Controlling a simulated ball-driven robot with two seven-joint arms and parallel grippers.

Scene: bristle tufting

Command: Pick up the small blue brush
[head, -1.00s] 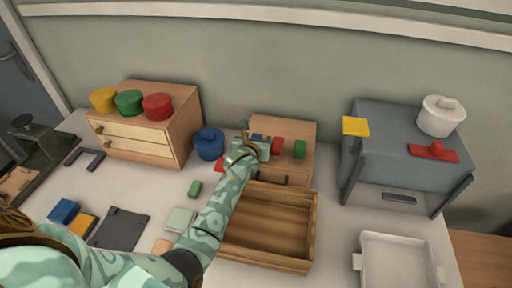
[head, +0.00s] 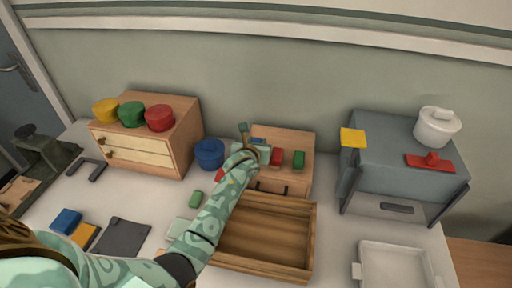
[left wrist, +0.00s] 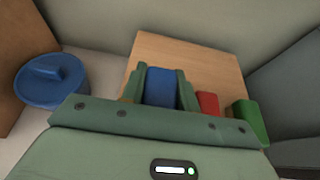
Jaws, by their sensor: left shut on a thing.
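The small blue brush (left wrist: 160,87) stands out as a blue block on the wooden box top in the left wrist view, between the two fingers of my left gripper (left wrist: 159,90). The fingers are shut on its sides. In the head view my left gripper (head: 256,150) is over the left part of the wooden box (head: 297,137) and hides most of the brush. A red block (left wrist: 208,103) and a green block (left wrist: 250,122) sit in a row to the right of the brush. My right gripper is not in view.
A blue lidded pot (head: 209,154) stands left of the box. An open wooden drawer or tray (head: 311,235) lies in front. A grey cabinet (head: 405,175) stands at the right, with a gap between it and the box. A white tray (head: 432,272) is at front right.

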